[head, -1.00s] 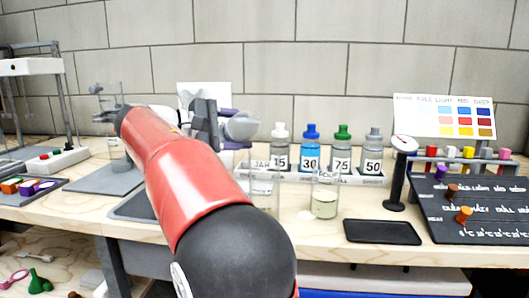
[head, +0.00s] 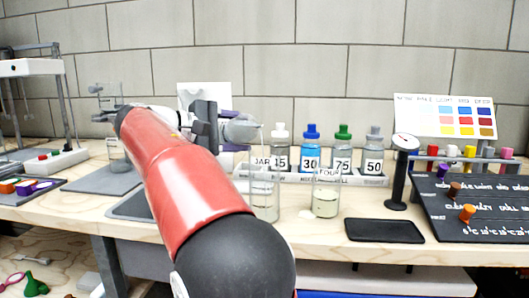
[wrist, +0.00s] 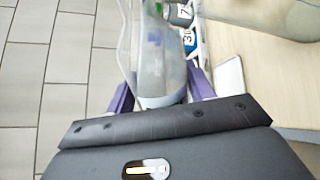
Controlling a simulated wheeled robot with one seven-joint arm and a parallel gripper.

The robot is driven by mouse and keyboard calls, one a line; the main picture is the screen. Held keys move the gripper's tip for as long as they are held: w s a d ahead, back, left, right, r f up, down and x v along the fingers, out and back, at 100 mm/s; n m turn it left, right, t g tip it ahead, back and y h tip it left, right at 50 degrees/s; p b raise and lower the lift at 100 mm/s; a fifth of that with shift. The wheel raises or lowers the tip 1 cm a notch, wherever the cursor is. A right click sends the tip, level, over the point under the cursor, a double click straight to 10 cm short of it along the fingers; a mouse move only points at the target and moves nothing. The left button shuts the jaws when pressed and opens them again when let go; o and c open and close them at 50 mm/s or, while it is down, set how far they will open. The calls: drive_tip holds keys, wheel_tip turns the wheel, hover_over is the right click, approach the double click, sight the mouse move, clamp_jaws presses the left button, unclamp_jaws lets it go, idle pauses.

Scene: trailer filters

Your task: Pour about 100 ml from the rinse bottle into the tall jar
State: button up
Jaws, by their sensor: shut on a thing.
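My gripper (wrist: 160,98) has purple fingers shut on a translucent grey bottle (wrist: 163,60), which I take for the rinse bottle. In the head view the bottle (head: 241,129) lies nearly on its side, its right end above a clear tall jar (head: 264,200) marked "JAR". My arm hides part of the gripper. The jar stands on the bench with some pale contents low in it.
Several capped bottles (head: 342,150) with number labels stand in a rack behind the jar. A black tray (head: 384,231), a dial on a post (head: 398,175) and a dark pegged board (head: 470,205) are to the right. A small pale patch (head: 306,214) shows on the bench.

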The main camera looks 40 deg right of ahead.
drive_tip(key=shift+w+f+m+b, duration=0.1)
drive_tip(key=shift+f+m+b, duration=0.25)
drive_tip(key=shift+b, duration=0.55)
drive_tip(key=shift+r, duration=0.2)
drive_tip(key=shift+s+r+m+t+p, duration=0.25)
drive_tip(key=shift+r+m, duration=0.25)
drive_tip(key=shift+r, duration=0.2)
drive_tip(key=shift+s+r+m+t+p, duration=0.15)
drive_tip(key=shift+r+m+t+p, duration=0.1)
drive_tip(key=shift+r+m, duration=0.3)
idle(1.7)
